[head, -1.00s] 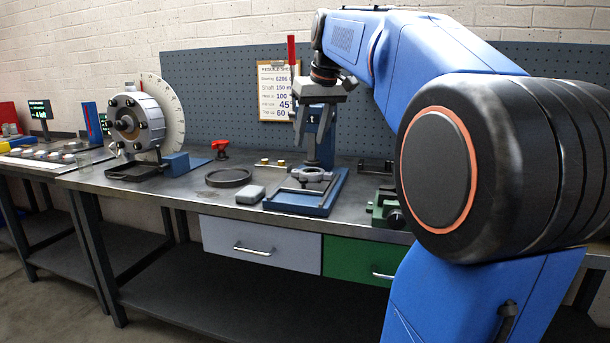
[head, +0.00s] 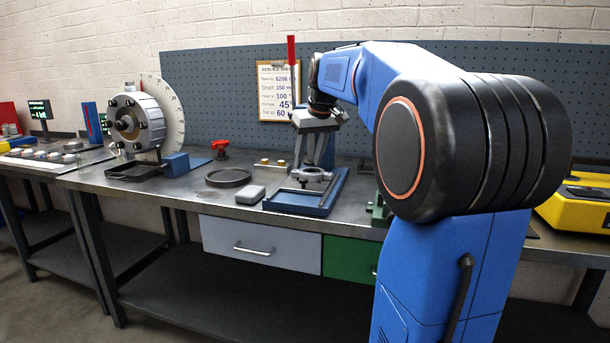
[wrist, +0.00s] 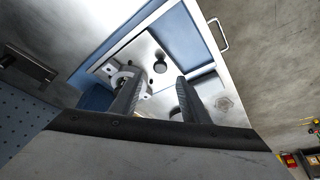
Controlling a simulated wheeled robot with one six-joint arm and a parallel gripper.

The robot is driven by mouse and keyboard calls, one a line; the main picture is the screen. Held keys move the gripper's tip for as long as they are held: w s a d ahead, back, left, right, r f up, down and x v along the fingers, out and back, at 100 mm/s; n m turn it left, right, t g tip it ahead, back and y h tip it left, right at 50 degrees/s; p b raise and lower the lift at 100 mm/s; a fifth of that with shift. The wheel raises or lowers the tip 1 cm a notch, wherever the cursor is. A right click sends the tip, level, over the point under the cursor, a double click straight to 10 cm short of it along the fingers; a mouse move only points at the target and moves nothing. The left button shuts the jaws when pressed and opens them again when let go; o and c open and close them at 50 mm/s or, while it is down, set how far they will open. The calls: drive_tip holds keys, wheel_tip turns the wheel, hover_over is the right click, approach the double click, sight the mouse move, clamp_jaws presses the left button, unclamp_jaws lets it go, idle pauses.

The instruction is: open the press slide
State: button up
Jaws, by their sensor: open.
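The press (head: 326,152) stands on the bench with a blue base (head: 300,209), partly hidden behind my gripper. On its base is the slide, a pale metal plate (wrist: 146,48) with a round hole, seen from above in the wrist view. A thin bar handle (wrist: 222,36) is at the slide's outer edge. A grey ring-shaped part (head: 311,173) sits on the plate. My gripper (head: 311,160) is open and points down over the slide. In the wrist view its fingers (wrist: 158,82) are over the plate, apart from the handle; nothing shows held between them.
A red lever (head: 291,62) rises above the press. A rotor (head: 135,122) stands farther left. A yellow case (head: 578,218) is at right. Bare bench lies in front of the rings.

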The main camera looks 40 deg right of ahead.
sight(303, 179)
drive_tip(key=shift+x, duration=3.15)
drive_tip(key=shift+c, duration=0.7)
drive_tip(key=shift+s+a, duration=0.1)
clamp_jaws()
